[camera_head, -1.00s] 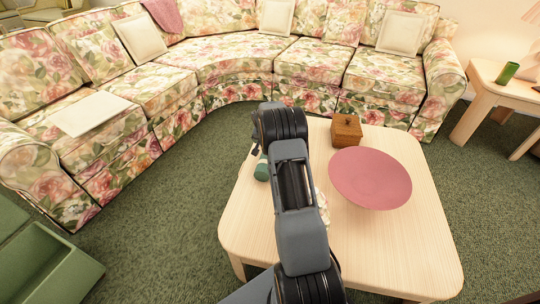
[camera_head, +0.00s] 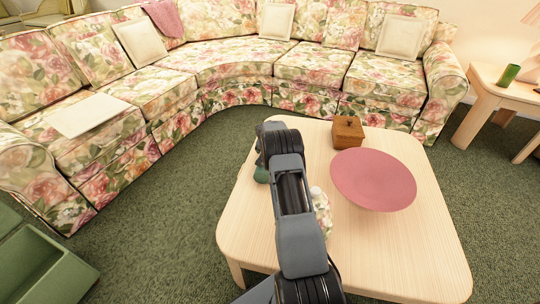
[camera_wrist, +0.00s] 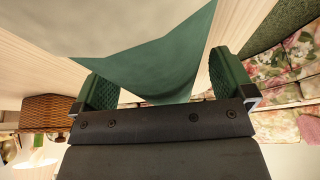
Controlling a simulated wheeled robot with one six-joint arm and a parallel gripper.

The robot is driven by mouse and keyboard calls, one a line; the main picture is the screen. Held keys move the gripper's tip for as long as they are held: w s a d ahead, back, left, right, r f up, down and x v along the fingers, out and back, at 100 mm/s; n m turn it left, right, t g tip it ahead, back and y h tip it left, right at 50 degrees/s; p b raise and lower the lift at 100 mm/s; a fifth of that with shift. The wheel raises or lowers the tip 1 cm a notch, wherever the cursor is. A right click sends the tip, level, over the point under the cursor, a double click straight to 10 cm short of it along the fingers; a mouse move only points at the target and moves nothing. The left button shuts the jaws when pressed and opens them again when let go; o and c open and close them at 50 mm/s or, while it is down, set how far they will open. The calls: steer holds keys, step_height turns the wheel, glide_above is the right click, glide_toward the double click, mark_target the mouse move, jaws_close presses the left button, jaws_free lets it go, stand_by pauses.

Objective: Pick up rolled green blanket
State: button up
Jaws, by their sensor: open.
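The rolled green blanket (camera_head: 261,175) shows as a small green shape on the light wooden table (camera_head: 400,255), at the left of my arm and mostly hidden behind it. In the wrist view a large pale-to-green surface, apparently the blanket (camera_wrist: 165,65), fills the top and narrows down between the fingers. My gripper (camera_wrist: 160,80) is open, with one dark green textured finger on each side of it. I cannot tell whether the fingers touch it. The fingertips are hidden in the head view.
A floral-patterned object (camera_head: 322,212) sits close beside the arm.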

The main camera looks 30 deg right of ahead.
steer(key=shift+r, duration=0.1)
steer(key=c, duration=1.1)
steer(key=shift+o, duration=0.2)
